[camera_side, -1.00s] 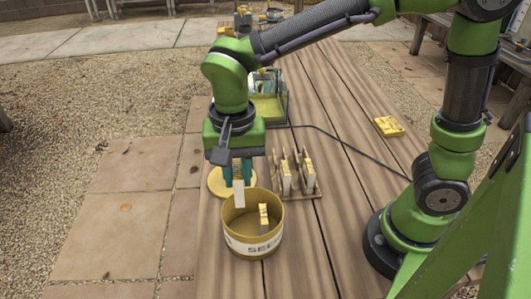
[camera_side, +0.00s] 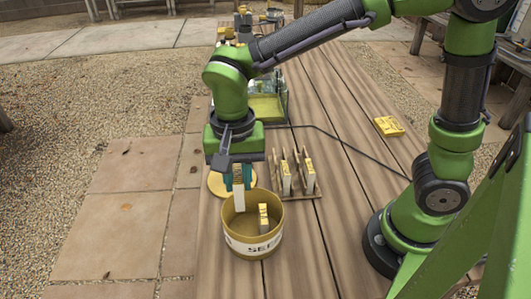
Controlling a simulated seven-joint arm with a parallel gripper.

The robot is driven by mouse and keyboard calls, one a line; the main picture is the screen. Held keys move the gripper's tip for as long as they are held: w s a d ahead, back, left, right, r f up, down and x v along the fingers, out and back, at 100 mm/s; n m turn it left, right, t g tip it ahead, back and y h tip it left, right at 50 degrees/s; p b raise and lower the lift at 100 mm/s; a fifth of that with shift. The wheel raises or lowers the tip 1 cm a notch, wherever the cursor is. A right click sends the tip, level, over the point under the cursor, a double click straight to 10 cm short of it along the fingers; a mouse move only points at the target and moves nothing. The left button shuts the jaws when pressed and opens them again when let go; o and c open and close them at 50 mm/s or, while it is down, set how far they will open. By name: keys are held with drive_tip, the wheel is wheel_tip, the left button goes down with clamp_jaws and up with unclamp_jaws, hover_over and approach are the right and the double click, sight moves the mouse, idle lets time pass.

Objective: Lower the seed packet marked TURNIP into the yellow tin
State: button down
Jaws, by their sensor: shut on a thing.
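The yellow tin (camera_side: 236,243) stands upright on the wooden table, open at the top, with a white band whose lettering is partly readable. My gripper (camera_side: 238,181) is above the tin's far left side, fingers pointing down, shut on a pale seed packet (camera_side: 238,199). The packet hangs upright, its lower end overlapping the tin's mouth in the picture; I cannot tell whether it is below the rim. Its marking is too small to read. Another packet (camera_side: 263,217) with a yellow top stands inside the tin.
A wooden rack (camera_side: 296,193) with several packets stands right of the tin. A round yellow lid (camera_side: 217,184) lies behind the tin. A glass-sided box (camera_side: 267,106) is farther back. A yellow packet (camera_side: 389,126) lies at right, near a dark cable (camera_side: 350,147).

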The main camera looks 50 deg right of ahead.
sight(240, 203)
drive_tip(key=shift+f, duration=3.6)
drive_tip(key=shift+f, duration=2.5)
drive_tip(key=c, duration=0.9)
unclamp_jaws()
drive_tip(key=shift+r, duration=0.1)
